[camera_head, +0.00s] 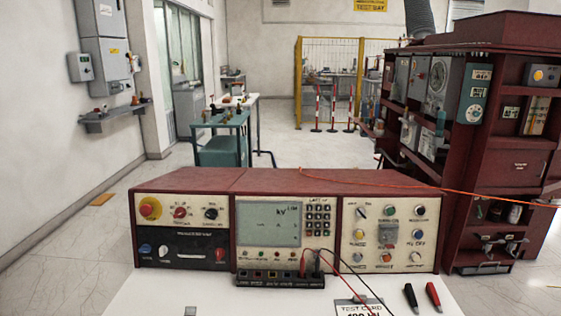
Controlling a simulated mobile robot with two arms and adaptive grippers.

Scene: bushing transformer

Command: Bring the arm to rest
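Neither of my grippers nor my arms shows in the head view. A maroon test console (285,180) with cream panels stands in front of me, at the back of a white table top (240,300). Its middle panel has a grey-green screen (269,222) marked kV and a keypad (318,216). A red button (149,208) on a yellow surround sits at its left. A black terminal strip (280,279) lies at its foot, with red and black leads (335,270) plugged in. A black probe (410,297) and a red probe (433,295) lie at the right.
A label card (359,307) lies at the table's front edge. A tall maroon equipment rack (510,160) stands at the right, with an orange cable (440,188) crossing in front. A teal workbench (222,140) and yellow fence (328,75) stand behind. Open floor (75,260) lies left.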

